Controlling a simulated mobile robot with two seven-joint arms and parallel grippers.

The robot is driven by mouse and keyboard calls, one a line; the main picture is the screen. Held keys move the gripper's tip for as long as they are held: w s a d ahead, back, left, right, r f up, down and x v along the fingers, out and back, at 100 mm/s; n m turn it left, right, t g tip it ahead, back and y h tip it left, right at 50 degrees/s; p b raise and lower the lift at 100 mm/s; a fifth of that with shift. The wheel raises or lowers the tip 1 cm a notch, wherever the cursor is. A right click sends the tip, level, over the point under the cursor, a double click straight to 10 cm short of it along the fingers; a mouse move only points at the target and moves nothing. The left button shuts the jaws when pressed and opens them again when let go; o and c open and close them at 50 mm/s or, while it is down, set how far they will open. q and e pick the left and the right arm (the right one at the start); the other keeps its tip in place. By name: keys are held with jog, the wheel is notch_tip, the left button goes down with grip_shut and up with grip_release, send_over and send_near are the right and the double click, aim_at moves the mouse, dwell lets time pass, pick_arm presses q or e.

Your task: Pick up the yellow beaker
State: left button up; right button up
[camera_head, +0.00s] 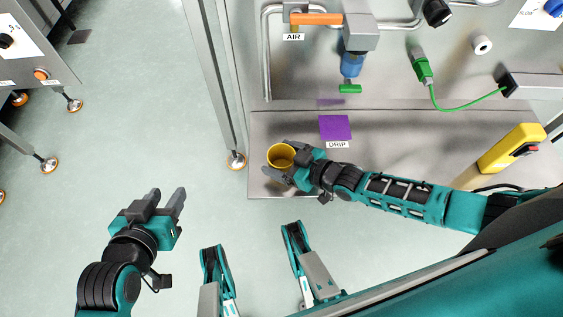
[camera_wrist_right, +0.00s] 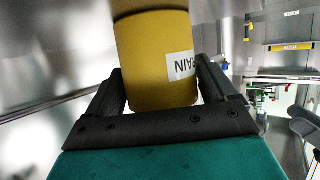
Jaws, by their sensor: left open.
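The yellow beaker (camera_head: 280,155) is upright at the left front corner of the steel bench (camera_head: 400,150). My right gripper (camera_head: 284,161) has one finger on each side of it. In the right wrist view the beaker (camera_wrist_right: 155,60) fills the space between the two fingers (camera_wrist_right: 160,85), with a white label reading "RAIN" upside down. The fingers are very near its sides; I cannot tell whether they press on it. My left gripper (camera_head: 168,202) is open and empty over the floor, left of the bench.
A purple square (camera_head: 335,127) marked "DRIP" lies on the bench behind the beaker. Above it hang a blue and green valve (camera_head: 350,75) and an orange handle (camera_head: 316,18). A yellow box (camera_head: 512,148) is at right. A metal post (camera_head: 215,80) stands left of the bench.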

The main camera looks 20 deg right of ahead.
jog(key=c, duration=0.6)
pick_arm(q)
jog(key=shift+s+f, duration=0.15)
pick_arm(e)
jog(key=shift+c, duration=0.4)
pick_arm(q)
jog(key=shift+s, duration=0.1)
pick_arm(e)
jog(key=shift+r, duration=0.15)
pick_arm(q)
notch_tip(320, 180, up, 6)
jog(key=a+p, duration=0.2)
jog(key=p, duration=0.7)
jog(key=shift+s+y, duration=0.3)
jog(key=shift+y, duration=0.1)
pick_arm(e)
notch_tip(320, 180, up, 20)
